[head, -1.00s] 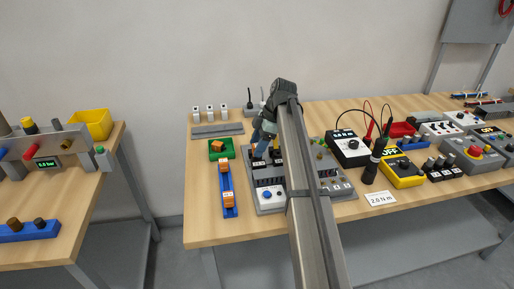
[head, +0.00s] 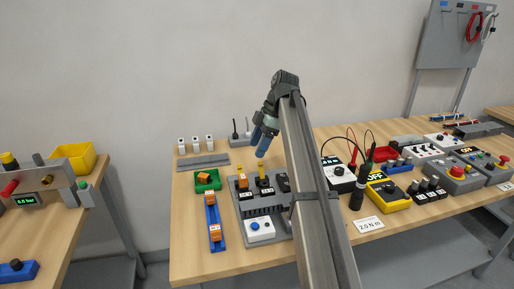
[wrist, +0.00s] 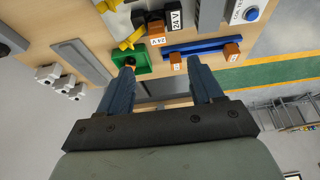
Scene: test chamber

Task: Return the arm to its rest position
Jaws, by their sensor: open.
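My gripper (head: 263,142) hangs on my arm over the wooden bench, in the middle of the head view. Its blue fingers point down and appear above the grey rack (head: 268,208), which carries dark modules with yellow tops and an orange block. In the wrist view, the two blue fingers of my gripper (wrist: 160,66) stand well apart with nothing between them. My arm hides part of the bench behind it. How high the fingertips are above the rack I cannot tell exactly.
A green tray (head: 200,188) with an orange block and a blue rail (head: 211,214) with orange blocks lie left of the rack. A black-and-white meter (head: 341,186), a yellow meter (head: 394,203) and a dark upright tool (head: 357,190) stand right of my arm.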

